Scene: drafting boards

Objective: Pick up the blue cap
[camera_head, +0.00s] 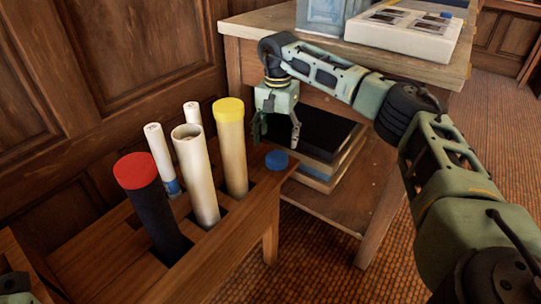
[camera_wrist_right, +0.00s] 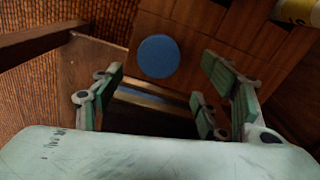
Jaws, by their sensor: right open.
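The blue cap (camera_head: 277,160) is a small round disc lying on the right end of the wooden rack, beside the yellow-capped tube. In the right wrist view the blue cap (camera_wrist_right: 158,57) shows as a full disc, beyond the fingers and in line with the gap between them. My right gripper (camera_head: 276,142) is open and empty, pointing down above the cap and apart from it. Its spread fingers (camera_wrist_right: 161,82) frame the cap in the right wrist view.
The wooden rack (camera_head: 235,240) holds a red-capped black tube (camera_head: 150,205), an open cream tube (camera_head: 197,175), a yellow-capped tube (camera_head: 232,150) and slim white rolls (camera_head: 160,150). A wooden table (camera_head: 250,23) stands behind, with books (camera_head: 320,165) on its lower shelf.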

